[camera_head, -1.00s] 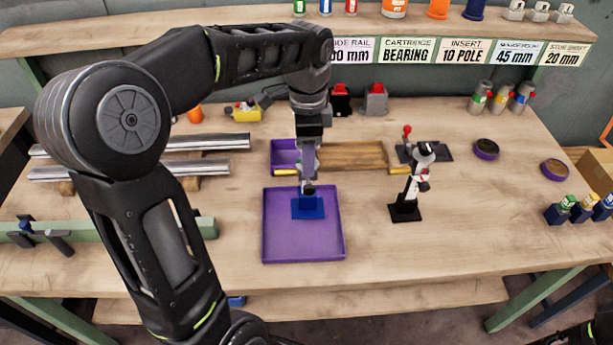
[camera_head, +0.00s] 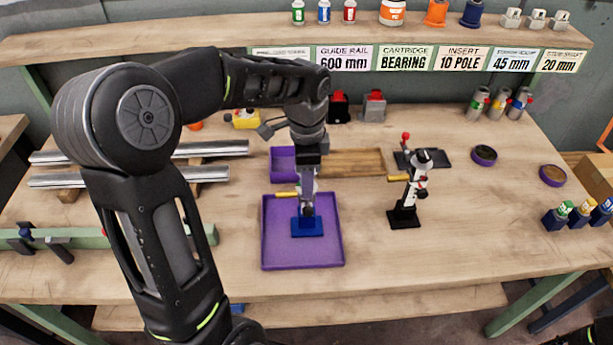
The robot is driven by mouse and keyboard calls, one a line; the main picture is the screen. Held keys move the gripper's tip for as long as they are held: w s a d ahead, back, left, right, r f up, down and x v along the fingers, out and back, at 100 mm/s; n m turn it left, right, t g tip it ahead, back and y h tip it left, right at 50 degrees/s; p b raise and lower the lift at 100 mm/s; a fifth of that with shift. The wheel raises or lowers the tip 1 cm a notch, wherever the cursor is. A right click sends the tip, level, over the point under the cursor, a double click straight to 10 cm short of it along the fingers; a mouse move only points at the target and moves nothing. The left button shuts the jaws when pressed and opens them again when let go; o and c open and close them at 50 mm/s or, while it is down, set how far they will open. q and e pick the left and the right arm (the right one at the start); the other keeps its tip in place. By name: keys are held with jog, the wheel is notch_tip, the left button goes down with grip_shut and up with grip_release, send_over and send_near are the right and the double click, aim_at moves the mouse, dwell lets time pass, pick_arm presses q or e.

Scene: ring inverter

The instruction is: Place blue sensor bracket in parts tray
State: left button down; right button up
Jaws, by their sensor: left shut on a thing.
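The blue sensor bracket (camera_head: 307,228) is inside the outline of the purple parts tray (camera_head: 303,261), near its middle. Whether the bracket touches the tray floor or hangs just above it, I cannot tell. My left gripper (camera_head: 306,210) points down from above and is shut on the upright part of the bracket, which it partly hides. My right gripper is not in view; only a dark bit of my right arm shows at the lower right corner.
A small purple bin (camera_head: 284,164) and a wooden board (camera_head: 350,162) lie behind the tray. A black and white stand (camera_head: 406,205) is to the right. Metal rails (camera_head: 130,176) lie at left. The bench front right of the tray is clear.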

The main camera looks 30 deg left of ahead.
pick_arm(q)
jog(key=c, duration=1.2)
grip_release()
jog(key=shift+f, duration=0.2)
jog(key=o, duration=0.5)
jog(key=shift+r, duration=0.1)
notch_tip(320, 180, up, 12)
jog(key=shift+r, duration=0.2)
jog(key=shift+f, duration=0.1)
